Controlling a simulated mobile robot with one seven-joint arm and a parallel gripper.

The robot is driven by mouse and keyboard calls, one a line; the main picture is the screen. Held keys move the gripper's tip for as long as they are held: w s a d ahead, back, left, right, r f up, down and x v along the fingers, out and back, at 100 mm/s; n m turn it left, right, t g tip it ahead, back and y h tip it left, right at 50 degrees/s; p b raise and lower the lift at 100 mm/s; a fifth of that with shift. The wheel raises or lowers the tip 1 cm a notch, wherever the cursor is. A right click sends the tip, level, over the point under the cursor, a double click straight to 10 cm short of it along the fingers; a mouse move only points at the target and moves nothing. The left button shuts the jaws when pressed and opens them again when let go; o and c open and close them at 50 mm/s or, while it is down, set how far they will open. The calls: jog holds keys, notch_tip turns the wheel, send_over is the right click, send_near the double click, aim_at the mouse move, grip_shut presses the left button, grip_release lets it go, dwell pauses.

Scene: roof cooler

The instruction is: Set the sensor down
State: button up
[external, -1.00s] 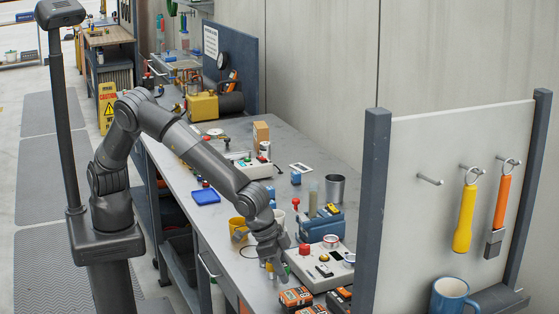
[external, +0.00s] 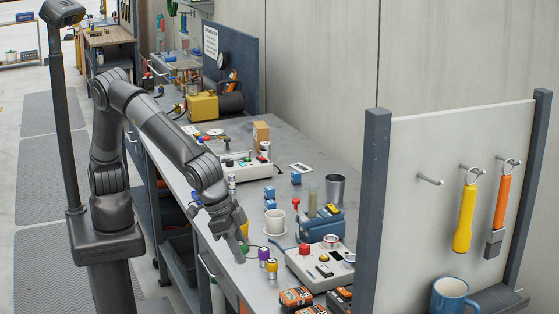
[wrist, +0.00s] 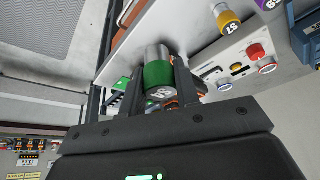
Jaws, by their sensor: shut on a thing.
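My gripper (wrist: 160,98) is shut on a silver cylindrical sensor with a green band (wrist: 158,75) in the wrist view. A white label on the band is hard to read at this angle. In the external view my gripper (external: 239,243) is low over the near left edge of the grey workbench (external: 258,295). The held sensor is hard to make out there, and I cannot tell whether it touches the bench. A purple-topped sensor (external: 264,253) and a yellow-topped sensor (external: 272,267) stand just to the right of my gripper. Both also show in the wrist view, purple (wrist: 229,23) and yellow (wrist: 221,10).
A grey control box with a red button (external: 318,262) stands right of the sensors. Orange-and-black battery packs (external: 296,297) lie at the front. Bare bench shows near the front edge.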

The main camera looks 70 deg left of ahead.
aim_at(240, 244)
notch_tip(240, 244, up, 11)
jog(key=w+a+n, duration=0.1)
jog(key=w+a, duration=0.2)
jog(key=w, duration=0.5)
jog(key=w+a+n+y, duration=0.1)
jog(key=w+a, duration=0.2)
jog(key=w, duration=0.4)
jog(key=w+a+n, duration=0.1)
jog(key=w+a, duration=0.2)
jog(key=w, duration=0.5)
jog(key=w+a+n+t, duration=0.1)
jog(key=w+a+n, duration=0.1)
jog(key=w+a, duration=1.5)
notch_tip(240, 244, down, 11)
jog(key=d, duration=0.1)
jog(key=shift+y, duration=0.4)
jog(key=w+a+f, duration=0.2)
jog(key=w, duration=0.1)
jog(key=w+a+f, duration=0.2)
jog(key=w+f, duration=0.1)
jog(key=w+a+f, duration=0.2)
jog(key=w, duration=0.1)
jog(key=shift+w+a+f, duration=0.25)
jog(key=shift+w+a, duration=0.1)
jog(key=shift+w+a+f, duration=0.1)
jog(key=shift+f, duration=2)
jog(key=shift+f, duration=0.1)
